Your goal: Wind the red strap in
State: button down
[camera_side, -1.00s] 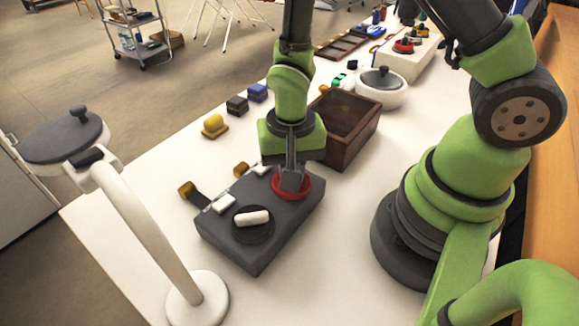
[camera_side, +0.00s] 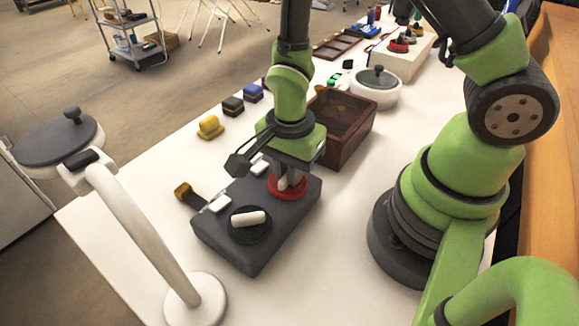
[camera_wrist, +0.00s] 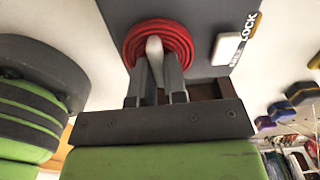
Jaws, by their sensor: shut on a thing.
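A dark grey winder box (camera_side: 225,245) lies on the white table. Red strap (camera_side: 286,193) is coiled on the reel at its right end; the coil also shows in the wrist view (camera_wrist: 137,42). A white handle (camera_wrist: 154,48) stands up at the coil's centre. My gripper (camera_side: 288,178) points down over the coil, shut on this handle; its fingers (camera_wrist: 158,68) sit either side of it. A white switch (camera_wrist: 228,49) marked LOCK lies beside the coil. The box's other reel is black with a white handle (camera_side: 249,218). The red strap's free end is not visible.
A dark strap with a mustard end (camera_side: 183,189) sticks out past the box's left side. Mustard, black and blue pieces line the table's far edge. A brown wooden box (camera_side: 343,125) stands just behind my gripper. A white stand (camera_side: 140,235) rises at left front.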

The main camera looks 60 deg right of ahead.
dwell(0.3)
jog(key=c, duration=1.2)
grip_release()
jog(key=shift+o, duration=0.2)
notch_tip(320, 180, up, 10)
